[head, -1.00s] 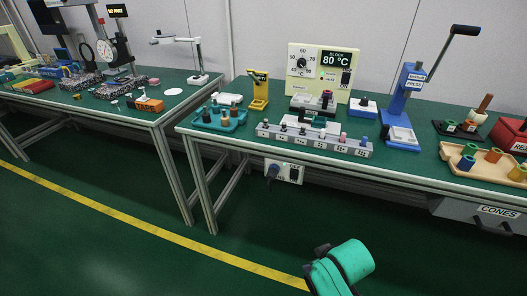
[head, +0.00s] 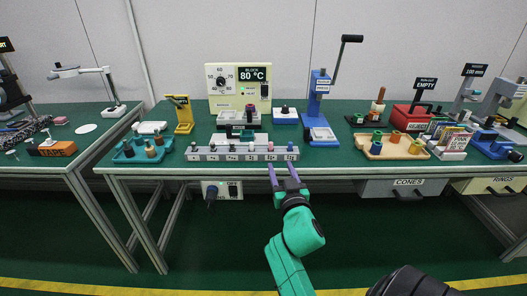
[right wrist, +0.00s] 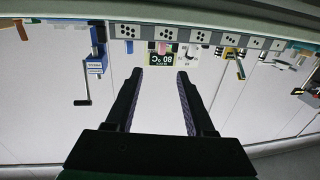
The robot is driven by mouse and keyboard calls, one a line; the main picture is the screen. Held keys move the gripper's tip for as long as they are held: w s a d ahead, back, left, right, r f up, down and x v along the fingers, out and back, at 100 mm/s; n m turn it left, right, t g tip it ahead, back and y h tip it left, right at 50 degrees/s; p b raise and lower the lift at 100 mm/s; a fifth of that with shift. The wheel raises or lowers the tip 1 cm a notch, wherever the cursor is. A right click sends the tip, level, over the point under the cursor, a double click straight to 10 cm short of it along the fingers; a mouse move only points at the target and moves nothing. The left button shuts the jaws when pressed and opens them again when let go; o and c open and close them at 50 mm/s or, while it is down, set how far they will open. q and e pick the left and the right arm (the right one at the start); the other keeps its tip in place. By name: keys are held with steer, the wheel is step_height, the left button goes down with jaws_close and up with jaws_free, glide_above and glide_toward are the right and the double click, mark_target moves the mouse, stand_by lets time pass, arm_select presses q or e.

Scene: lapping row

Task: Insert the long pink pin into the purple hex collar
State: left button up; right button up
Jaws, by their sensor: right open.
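A pink pin (head: 271,147) stands in the grey dotted rack (head: 222,156) at the bench's front edge, near its right end. It shows small in the right wrist view (right wrist: 162,48). A small dark magenta piece (head: 249,115) sits on the heating block; it may be the purple hex collar, but its shape is too small to tell. My right gripper (head: 281,168) is open and empty, its two purple-lined fingers pointing at the rack from just in front of the bench edge. Its fingers also show in the right wrist view (right wrist: 160,75). My left gripper is out of view.
Behind the rack stands a cream heater panel (head: 238,88) reading 80 °C. A teal tray (head: 142,152) is left of the rack; a blue lever press (head: 320,110) and a wooden tray (head: 392,150) are right. The floor before the bench is clear.

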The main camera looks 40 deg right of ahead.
mark_target(271, 147)
steer(key=x, duration=1.3)
steer(key=shift+w+f, duration=0.3)
steer(key=shift+w, duration=0.1)
steer(key=shift+s+r, duration=0.1)
steer(key=shift+c, duration=0.6)
jaws_close()
